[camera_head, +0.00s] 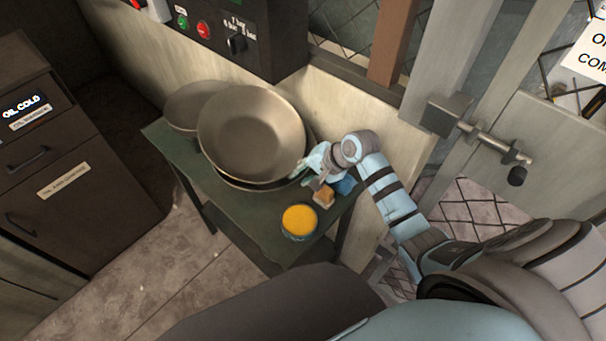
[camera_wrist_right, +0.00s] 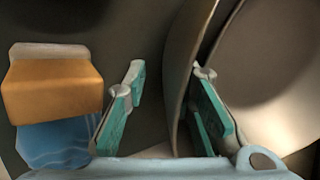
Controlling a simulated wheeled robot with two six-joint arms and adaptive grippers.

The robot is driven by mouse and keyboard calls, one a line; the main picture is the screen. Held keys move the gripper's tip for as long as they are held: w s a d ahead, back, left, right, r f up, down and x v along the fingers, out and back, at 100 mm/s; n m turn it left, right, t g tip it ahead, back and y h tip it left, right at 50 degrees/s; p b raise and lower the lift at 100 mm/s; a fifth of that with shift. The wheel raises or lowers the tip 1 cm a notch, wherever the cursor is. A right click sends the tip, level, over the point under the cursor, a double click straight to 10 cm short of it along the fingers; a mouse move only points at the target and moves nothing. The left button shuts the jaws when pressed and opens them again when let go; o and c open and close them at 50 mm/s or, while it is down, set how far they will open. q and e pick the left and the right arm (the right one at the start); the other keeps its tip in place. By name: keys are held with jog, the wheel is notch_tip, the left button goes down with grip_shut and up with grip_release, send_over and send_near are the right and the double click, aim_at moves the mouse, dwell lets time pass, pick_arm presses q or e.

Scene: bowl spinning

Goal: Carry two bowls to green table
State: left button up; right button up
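A large metal bowl (camera_head: 252,132) sits on the dark green table (camera_head: 255,235) in the head view. Another bowl (camera_head: 188,103) shows behind it at the left, partly hidden. A further rim shows just below the large bowl; I cannot tell which bowl it belongs to. My right gripper (camera_head: 312,167) is at the large bowl's right side. In the right wrist view its fingers (camera_wrist_right: 165,108) are apart, with a bowl wall (camera_wrist_right: 188,65) between them. The wall is close to the right finger and clear of the left one. My left gripper is not in view.
A tin with yellow contents (camera_head: 299,219) stands at the table's front corner. An orange block (camera_head: 323,197) and a blue item (camera_head: 345,185) lie beside my right gripper. A wall with a control box (camera_head: 235,35) is behind. Dark drawers (camera_head: 55,165) stand left, with free floor between.

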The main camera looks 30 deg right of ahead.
jog(key=p+v, duration=0.3)
jog(key=v, duration=0.9)
